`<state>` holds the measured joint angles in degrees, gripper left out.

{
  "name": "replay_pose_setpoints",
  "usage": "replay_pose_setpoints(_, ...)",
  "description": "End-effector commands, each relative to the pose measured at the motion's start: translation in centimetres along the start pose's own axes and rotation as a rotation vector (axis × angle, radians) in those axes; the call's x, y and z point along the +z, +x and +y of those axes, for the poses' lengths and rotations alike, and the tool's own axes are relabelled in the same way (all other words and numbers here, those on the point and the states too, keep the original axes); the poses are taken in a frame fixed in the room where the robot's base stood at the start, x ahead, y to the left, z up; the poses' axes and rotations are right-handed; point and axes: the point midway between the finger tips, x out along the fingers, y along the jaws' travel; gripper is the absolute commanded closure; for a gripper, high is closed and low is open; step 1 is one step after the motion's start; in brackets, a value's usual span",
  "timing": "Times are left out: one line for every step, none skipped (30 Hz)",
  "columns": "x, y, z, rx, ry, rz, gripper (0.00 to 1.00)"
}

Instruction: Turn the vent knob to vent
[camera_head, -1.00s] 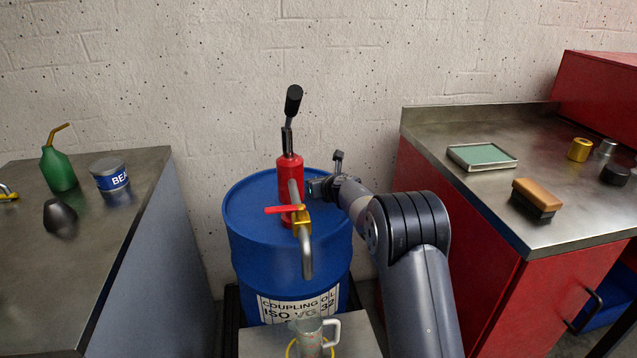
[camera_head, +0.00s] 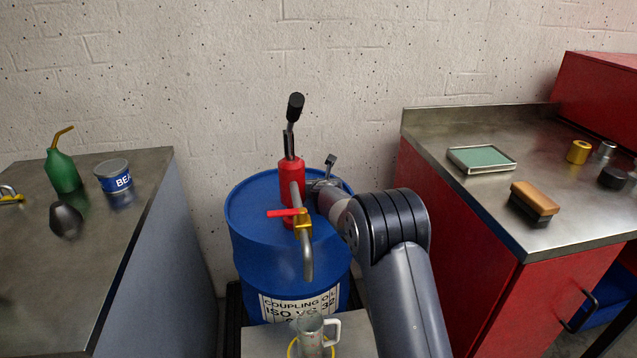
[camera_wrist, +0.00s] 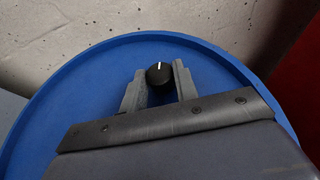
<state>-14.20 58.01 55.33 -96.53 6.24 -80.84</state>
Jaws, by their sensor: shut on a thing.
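The vent knob (camera_wrist: 159,75) is a small black round knob with a white pointer line, on the top of the blue drum (camera_head: 246,207). In the wrist view its pointer is directed toward the top of the picture, nearly straight up. My gripper (camera_wrist: 159,81) is shut on the knob, with one grey finger on each side of it. In the head view my gripper (camera_head: 322,186) is over the drum top, behind and right of the red pump (camera_head: 291,176), and the knob is hidden there. Any markings around the knob cannot be made out.
The pump has a black-gripped lever (camera_head: 295,107), a red tap handle (camera_head: 285,212) and a curved spout (camera_head: 308,262) above a clear jug (camera_head: 310,335). Metal-topped benches stand left (camera_head: 95,250) and right (camera_head: 455,195), with several items on them. A concrete wall is close behind the drum.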

Motion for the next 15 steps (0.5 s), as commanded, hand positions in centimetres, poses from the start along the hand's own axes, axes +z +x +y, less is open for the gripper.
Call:
replay_pose_setpoints(0.01,0.0,-0.01,0.0,0.0,0.0,0.94)
replay_pose_setpoints(0.01,0.0,-0.01,0.0,0.0,0.0,0.94)
replay_pose_setpoints(0.01,0.0,-0.01,0.001,0.0,0.0,0.7)
replay_pose_setpoints(0.01,0.0,0.0,0.001,0.0,0.0,0.67)
replay_pose_setpoints(0.01,0.0,-0.01,0.001,0.0,0.0,0.65)
replay_pose_setpoints(0.01,0.0,-0.01,0.001,0.0,0.0,0.62)
replay_pose_setpoints(0.01,0.0,0.0,0.001,0.0,0.0,0.59)
replay_pose_setpoints(0.01,0.0,0.0,0.001,0.0,0.0,0.57)
replay_pose_setpoints(0.01,0.0,-0.01,0.001,0.0,0.0,0.54)
replay_pose_setpoints(0.01,0.0,0.0,0.001,0.0,0.0,0.51)
replay_pose_setpoints(0.0,0.0,0.0,0.001,-0.001,0.0,0.5)
replay_pose_setpoints(0.0,0.0,0.0,0.001,-0.001,0.0,0.5)
replay_pose_setpoints(0.0,0.0,0.0,0.001,-0.001,0.0,0.5)
replay_pose_setpoints(0.0,0.0,0.0,0.001,-0.001,0.0,0.5)
replay_pose_setpoints(0.0,0.0,0.0,0.001,-0.001,0.0,0.5)
